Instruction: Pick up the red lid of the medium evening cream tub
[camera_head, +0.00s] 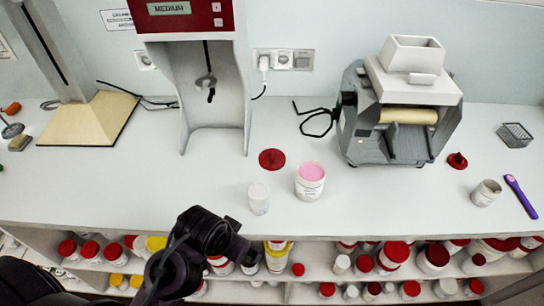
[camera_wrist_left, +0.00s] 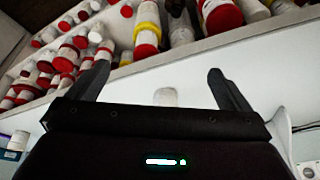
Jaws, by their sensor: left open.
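A flat, round dark red lid (camera_head: 272,159) lies on the counter, just behind and left of an open white tub with pink cream (camera_head: 310,183). A second red lid-like piece with a raised knob (camera_head: 457,161) lies right of the roller machine. The pictures do not show which one belongs to the medium evening cream tub. My left gripper (camera_wrist_left: 160,85) is open and empty, its two dark fingers wide apart. In the head view my dark left wrist is over the front edge, short of both lids; its fingers are hard to make out. My right gripper is not in view.
A small white jar (camera_head: 258,199) stands left of the pink tub. A red-topped machine (camera_head: 192,80) and a grey roller machine (camera_head: 400,110) stand behind. An open jar (camera_head: 486,193) and a purple tool (camera_head: 521,196) lie right. Shelves below hold several red-capped tubs.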

